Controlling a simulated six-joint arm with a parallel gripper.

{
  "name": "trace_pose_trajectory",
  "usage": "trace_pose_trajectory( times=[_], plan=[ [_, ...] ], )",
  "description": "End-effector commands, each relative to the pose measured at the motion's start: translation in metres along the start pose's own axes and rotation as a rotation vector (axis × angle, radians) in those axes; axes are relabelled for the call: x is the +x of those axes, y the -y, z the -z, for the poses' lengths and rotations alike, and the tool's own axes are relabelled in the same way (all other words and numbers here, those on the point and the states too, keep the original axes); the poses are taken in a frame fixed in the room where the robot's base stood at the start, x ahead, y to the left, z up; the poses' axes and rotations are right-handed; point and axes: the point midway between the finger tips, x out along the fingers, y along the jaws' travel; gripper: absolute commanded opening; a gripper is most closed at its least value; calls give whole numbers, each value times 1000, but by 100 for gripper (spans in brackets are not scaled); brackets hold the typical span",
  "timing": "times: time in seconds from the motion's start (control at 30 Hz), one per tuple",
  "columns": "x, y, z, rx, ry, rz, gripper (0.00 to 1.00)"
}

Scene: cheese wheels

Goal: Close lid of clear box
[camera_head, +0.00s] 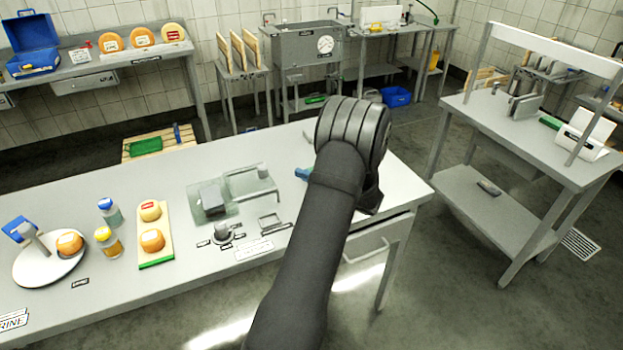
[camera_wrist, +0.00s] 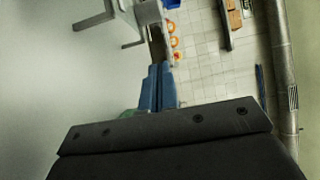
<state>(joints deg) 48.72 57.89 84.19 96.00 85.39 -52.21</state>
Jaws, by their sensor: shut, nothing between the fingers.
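A clear, greenish box (camera_head: 200,215) sits on the near table, with a dark grey block inside or behind its wall. A clear panel with a grey bar frame (camera_head: 262,174) adjoins it on the right and looks like its lid, standing open; its exact angle is hard to tell. My gripper (camera_head: 300,173) is to the right of the panel, its blue fingers pointing left, apart from it. In the wrist view the blue fingers (camera_wrist: 158,80) are together and empty. A grey bracket-like part (camera_wrist: 122,18) shows ahead of them; I cannot tell whether they touch it.
The near table (camera_head: 340,205) also holds a small grey frame (camera_head: 270,222), a grey knob-like piece (camera_head: 222,231), a board (camera_head: 155,258) with two cheeses, two jars and a round white stand (camera_head: 45,268) on the left. The table's back area behind the box is clear.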

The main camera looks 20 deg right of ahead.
Motion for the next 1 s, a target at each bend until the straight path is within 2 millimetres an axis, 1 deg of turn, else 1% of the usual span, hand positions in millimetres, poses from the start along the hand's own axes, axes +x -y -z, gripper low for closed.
trace_pose_trajectory(
  times=[0.03,0.2,0.33,0.5,0.9,1.0],
  plan=[
    [13,0,-1,0,4,0,0],
    [48,0,-1,-2,4,-1,0],
    [60,0,-17,-1,3,-1,0],
    [69,0,-26,-2,1,-1,0],
    [72,0,-29,-2,0,-1,0],
    [76,0,-35,-1,2,-1,0]
  ],
)
